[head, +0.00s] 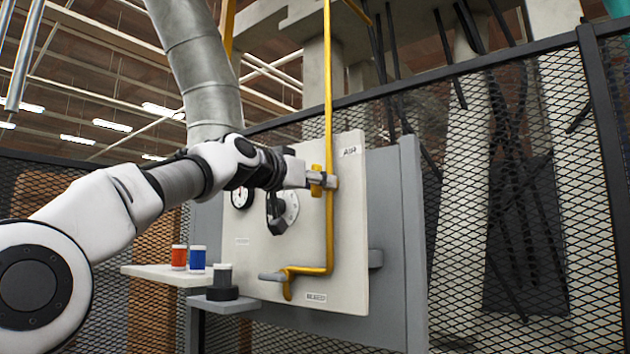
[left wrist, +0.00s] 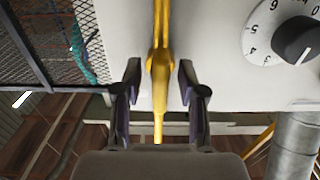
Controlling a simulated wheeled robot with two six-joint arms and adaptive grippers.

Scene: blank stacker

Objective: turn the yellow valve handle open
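The yellow valve (head: 316,187) sits on the yellow pipe (head: 328,90) near the "AIR" label, at the upper right of the pale panel (head: 300,240). My left gripper (head: 322,180) is at this valve and partly covers it. In the left wrist view, the yellow valve part (left wrist: 159,68) stands between the two fingers of my left gripper (left wrist: 159,80). The fingers are apart, with a visible gap on each side of it. Where the handle ends and the pipe begins is hard to tell. My right gripper is not in view.
A dial (head: 290,207) and a gauge (head: 242,197) are left of the valve. Mesh fencing (head: 510,200) stands behind.

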